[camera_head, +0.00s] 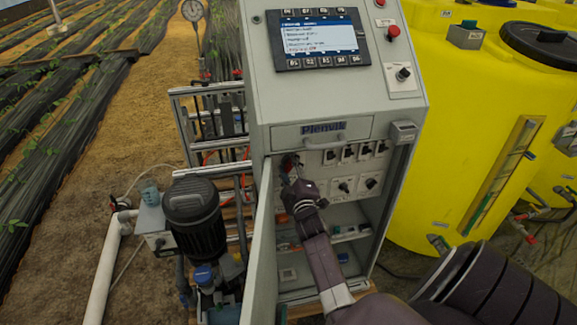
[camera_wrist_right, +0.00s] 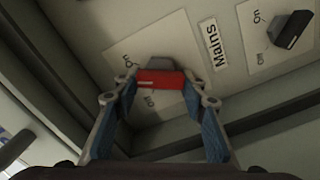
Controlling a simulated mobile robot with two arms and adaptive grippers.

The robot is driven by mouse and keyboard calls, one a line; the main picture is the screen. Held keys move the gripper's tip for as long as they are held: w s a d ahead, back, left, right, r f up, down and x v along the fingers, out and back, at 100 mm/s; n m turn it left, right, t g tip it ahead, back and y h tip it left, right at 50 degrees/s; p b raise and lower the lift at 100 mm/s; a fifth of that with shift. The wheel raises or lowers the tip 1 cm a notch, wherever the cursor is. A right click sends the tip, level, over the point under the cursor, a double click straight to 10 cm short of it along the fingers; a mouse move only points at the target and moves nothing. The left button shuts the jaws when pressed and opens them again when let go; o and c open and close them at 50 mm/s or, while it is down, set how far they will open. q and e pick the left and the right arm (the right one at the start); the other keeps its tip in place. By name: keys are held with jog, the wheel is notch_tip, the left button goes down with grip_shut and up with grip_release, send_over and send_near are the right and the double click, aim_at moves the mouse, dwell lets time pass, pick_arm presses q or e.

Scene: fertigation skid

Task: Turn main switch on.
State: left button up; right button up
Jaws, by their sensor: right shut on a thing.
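The main switch has a red handle (camera_wrist_right: 160,79) on a dark base, on a light plate beside a "Mains" label (camera_wrist_right: 213,45) in the right wrist view. In the head view it is mostly hidden by my right gripper (camera_head: 289,170), at the upper left of the open cabinet's switch panel (camera_head: 342,168). In the right wrist view the two fingers stand on either side of the red handle, and the gripper is shut on it. Small on/off marks show on the plate; the handle's exact setting is hard to tell. My left gripper is not in view.
The cabinet door (camera_head: 262,255) stands open left of my right arm. Several black knobs sit right of the main switch; one black knob (camera_wrist_right: 292,30) shows in the wrist view. A screen (camera_head: 318,39) and a red button (camera_head: 393,32) are above. Yellow tanks (camera_head: 455,120) stand at right.

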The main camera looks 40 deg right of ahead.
jog(key=shift+s+f+m, duration=0.1)
jog(key=shift+m, duration=1.4)
jog(key=o, duration=0.9)
jog(key=shift+o, duration=1.3)
jog(key=v, duration=1.2)
